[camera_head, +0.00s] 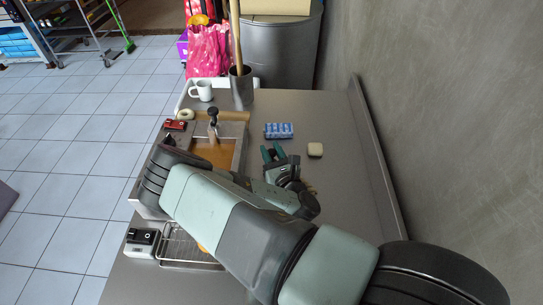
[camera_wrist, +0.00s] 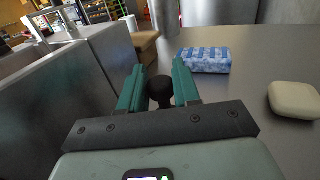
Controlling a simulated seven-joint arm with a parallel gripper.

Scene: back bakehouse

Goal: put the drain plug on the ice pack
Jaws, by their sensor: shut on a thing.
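The drain plug (camera_wrist: 159,91) is a small, dark, rounded thing between the fingers in the wrist view. My gripper (camera_wrist: 158,84) is shut on it, with a teal finger on each side. The ice pack (camera_head: 279,130) is a blue and white patterned pack lying flat on the counter, just beyond the fingertips. It also shows in the wrist view (camera_wrist: 204,60), ahead and slightly right of the plug, apart from it, with nothing on top.
A cream block (camera_head: 315,149) lies right of the ice pack. A sink (camera_head: 241,155) with a tap (camera_head: 213,118) is on the left. A white mug (camera_head: 203,91) and a metal pot (camera_head: 242,88) stand at the far end. A wall runs along the right.

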